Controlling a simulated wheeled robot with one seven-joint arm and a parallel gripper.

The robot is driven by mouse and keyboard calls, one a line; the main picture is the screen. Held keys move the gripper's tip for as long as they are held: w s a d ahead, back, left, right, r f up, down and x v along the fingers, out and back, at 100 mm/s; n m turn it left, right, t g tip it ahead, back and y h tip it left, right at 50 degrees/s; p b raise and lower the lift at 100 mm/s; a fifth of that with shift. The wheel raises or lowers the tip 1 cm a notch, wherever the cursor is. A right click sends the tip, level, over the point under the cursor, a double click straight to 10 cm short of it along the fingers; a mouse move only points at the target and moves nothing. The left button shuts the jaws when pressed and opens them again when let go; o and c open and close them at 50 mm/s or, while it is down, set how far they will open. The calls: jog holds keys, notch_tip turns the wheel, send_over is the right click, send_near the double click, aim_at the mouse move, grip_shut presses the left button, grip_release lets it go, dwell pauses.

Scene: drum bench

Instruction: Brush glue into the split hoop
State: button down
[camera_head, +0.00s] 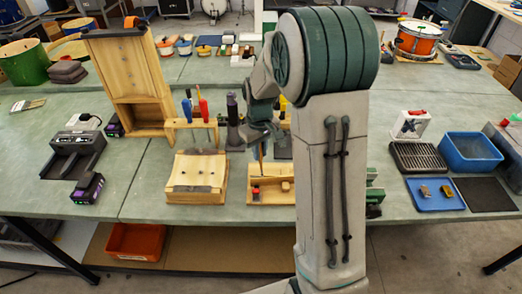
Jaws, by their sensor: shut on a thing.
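My gripper (262,138) is partly hidden by my own arm, above the front middle of the bench. It is shut on a thin upright brush-like handle (261,156), which points down over a shallow wooden tray (285,198). Small red and pale pieces lie in this tray; I cannot tell whether the lower end touches anything. I cannot tell for certain which piece is the split hoop. No glue pot is clearly recognisable, and my arm hides part of the bench.
A tool rack (191,124) with coloured handles stands behind the wooden block. A tall wooden frame (128,75) and a dark charger-like device (75,150) are to the left. A blue bin (470,152) and blue tray (435,205) are at right.

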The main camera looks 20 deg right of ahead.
jog(key=shift+w+a+r, duration=0.1)
jog(key=shift+w+a, duration=0.1)
jog(key=shift+a, duration=0.05)
jog(key=shift+w+a, duration=0.35)
jog(key=shift+a, duration=0.5)
jog(key=shift+w+a, duration=0.2)
jog(key=shift+a, duration=0.2)
jog(key=shift+w+a, duration=0.2)
jog(key=shift+a, duration=0.05)
dwell(0.5)
jog(key=shift+r+p, duration=1.95)
jog(key=shift+r, duration=0.95)
jog(key=shift+s, duration=0.1)
